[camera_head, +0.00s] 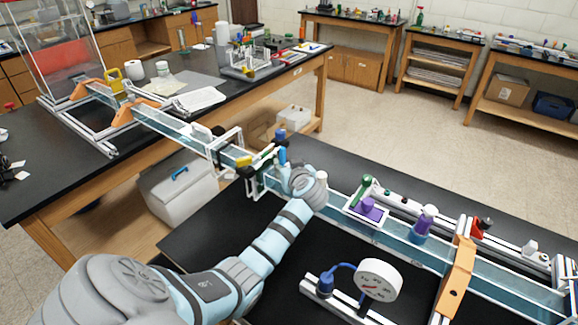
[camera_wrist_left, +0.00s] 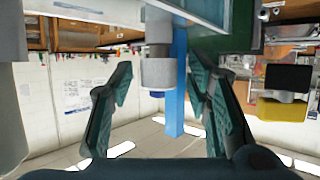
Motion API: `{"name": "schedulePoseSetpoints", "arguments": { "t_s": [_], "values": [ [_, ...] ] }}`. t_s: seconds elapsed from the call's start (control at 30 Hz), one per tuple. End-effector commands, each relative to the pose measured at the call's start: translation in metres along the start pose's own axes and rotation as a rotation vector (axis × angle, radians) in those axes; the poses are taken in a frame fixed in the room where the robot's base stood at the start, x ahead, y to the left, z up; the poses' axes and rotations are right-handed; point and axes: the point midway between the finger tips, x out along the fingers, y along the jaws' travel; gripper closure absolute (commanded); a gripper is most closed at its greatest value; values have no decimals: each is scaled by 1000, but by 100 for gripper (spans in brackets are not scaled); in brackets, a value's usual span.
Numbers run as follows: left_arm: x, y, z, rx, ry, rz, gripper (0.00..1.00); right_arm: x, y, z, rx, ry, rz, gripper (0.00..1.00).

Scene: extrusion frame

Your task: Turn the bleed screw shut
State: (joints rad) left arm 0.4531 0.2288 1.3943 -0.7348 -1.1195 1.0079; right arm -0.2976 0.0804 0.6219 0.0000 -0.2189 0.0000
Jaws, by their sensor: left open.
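My left arm reaches from the lower left of the head view to the clear channel, with its wrist over the channel. My left gripper (camera_wrist_left: 160,110) is open, its two dark teal fingers spread apart. Between them in the wrist view is a pale grey, round fitting (camera_wrist_left: 158,73) with a small blue end. It may be the bleed screw; I cannot tell for sure. The fingers show gaps on both sides of it. A blue upright piece (camera_wrist_left: 178,85) stands close behind it. In the head view my wrist hides the fitting. My right gripper is not in view.
A yellow-and-black part (camera_wrist_left: 282,107) is beside the right finger in the wrist view. A white dial gauge (camera_head: 379,280) stands in front.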

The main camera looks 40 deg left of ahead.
Motion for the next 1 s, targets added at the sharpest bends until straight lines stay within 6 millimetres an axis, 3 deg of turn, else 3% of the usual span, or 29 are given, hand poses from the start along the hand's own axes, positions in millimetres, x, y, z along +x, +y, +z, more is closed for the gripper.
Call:
{"name": "schedulePoseSetpoints", "arguments": {
  "t_s": [0.07, 0.37, 0.73, 1.0],
  "values": [
    [0, 0, 0, 0, 0, 0, 56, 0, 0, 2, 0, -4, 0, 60],
    [0, 0, 0, 1, 0, 0, 100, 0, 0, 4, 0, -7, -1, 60],
    [0, -1, 1, 18, 0, 39, 100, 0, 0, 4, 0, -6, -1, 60],
    [0, -1, 0, 78, 1, 183, 100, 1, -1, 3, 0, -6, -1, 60]
  ]
}}
